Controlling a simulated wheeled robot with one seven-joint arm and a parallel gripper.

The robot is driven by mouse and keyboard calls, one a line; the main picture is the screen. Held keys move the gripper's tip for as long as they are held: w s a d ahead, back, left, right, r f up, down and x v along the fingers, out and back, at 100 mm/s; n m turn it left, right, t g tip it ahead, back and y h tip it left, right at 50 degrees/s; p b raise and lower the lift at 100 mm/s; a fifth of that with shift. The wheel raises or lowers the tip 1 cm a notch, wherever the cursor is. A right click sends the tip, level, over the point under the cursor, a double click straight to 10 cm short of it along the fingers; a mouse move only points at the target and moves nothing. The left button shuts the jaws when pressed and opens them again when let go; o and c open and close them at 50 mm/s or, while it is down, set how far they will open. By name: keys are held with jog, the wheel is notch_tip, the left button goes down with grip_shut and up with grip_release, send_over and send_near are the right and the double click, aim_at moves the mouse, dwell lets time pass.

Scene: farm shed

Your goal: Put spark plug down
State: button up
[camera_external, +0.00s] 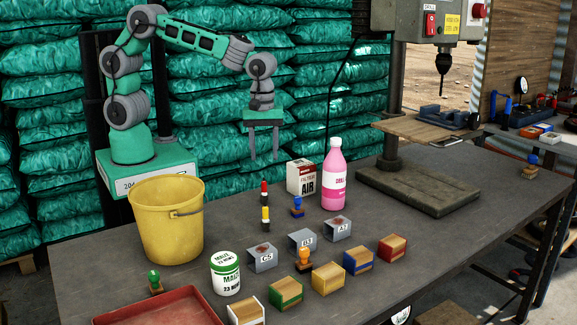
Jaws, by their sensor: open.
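My gripper (264,158) hangs fingers-down above the back part of the grey table (110,245). Its two fingers are apart and nothing shows between them. No thing in view can be surely told as the spark plug. Two small upright pieces stand below the gripper, apart from it: one red and black (264,192), one yellow and black (265,217). They are too small to identify.
A yellow bucket (165,225) and red tray (160,312) are at left. A pink bottle (333,178), white box (300,177), grey brackets (263,257), coloured blocks (327,278), white tin (225,273) and stamps (303,259) stand around. A drill press (400,190) is at right.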

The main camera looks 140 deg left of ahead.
aim_at(264, 181)
jog(key=f, duration=1.2)
jog(key=shift+s+f, duration=0.2)
jog(key=shift+f, duration=0.2)
grip_shut()
